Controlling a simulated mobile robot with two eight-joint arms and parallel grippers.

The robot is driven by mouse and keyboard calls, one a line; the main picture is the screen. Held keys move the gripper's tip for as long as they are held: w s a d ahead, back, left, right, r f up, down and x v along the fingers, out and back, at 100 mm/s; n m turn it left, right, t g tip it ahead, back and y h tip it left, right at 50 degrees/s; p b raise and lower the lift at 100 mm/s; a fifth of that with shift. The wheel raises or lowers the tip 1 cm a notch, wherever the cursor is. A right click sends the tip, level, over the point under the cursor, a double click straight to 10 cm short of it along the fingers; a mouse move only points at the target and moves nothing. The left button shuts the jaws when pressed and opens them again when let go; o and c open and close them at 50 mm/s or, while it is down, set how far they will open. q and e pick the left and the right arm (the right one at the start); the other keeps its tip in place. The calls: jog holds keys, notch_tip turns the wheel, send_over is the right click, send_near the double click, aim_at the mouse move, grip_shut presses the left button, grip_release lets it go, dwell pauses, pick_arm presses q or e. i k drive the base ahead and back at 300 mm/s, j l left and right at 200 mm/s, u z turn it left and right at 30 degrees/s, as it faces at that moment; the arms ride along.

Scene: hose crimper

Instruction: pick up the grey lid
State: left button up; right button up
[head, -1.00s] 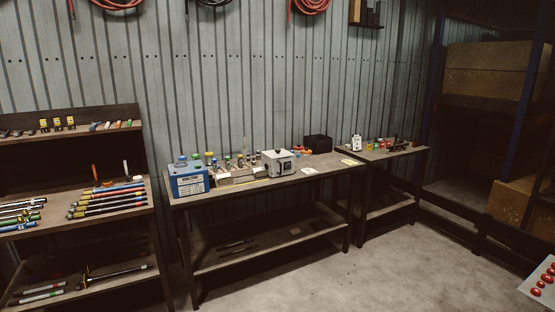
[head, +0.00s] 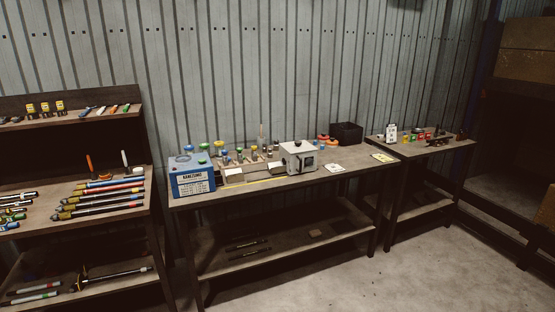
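I cannot pick out a grey lid for certain at this distance. The middle workbench (head: 345,172) carries a blue box with a white label (head: 194,183), several small colour-capped pieces behind a low grey block (head: 234,173), and a pale grey box-shaped machine (head: 292,161) with a dark knob on top. Orange-red rings (head: 323,138) lie behind the machine, beside a black open bin (head: 346,134). Neither of my grippers is in view.
A shelf rack (head: 110,202) with hoses and tools stands at the left. Open concrete floor (head: 345,285) lies in front of the benches.

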aim_at(297, 147)
jog(key=i+l+u, duration=0.1)
jog(key=i, duration=0.35)
jog(key=i+l+u, duration=0.1)
jog(key=i+l, duration=0.2)
jog(key=i, duration=0.15)
jog(key=i+l+u, duration=0.1)
jog(key=i+l, duration=0.15)
jog(key=i, duration=0.2)
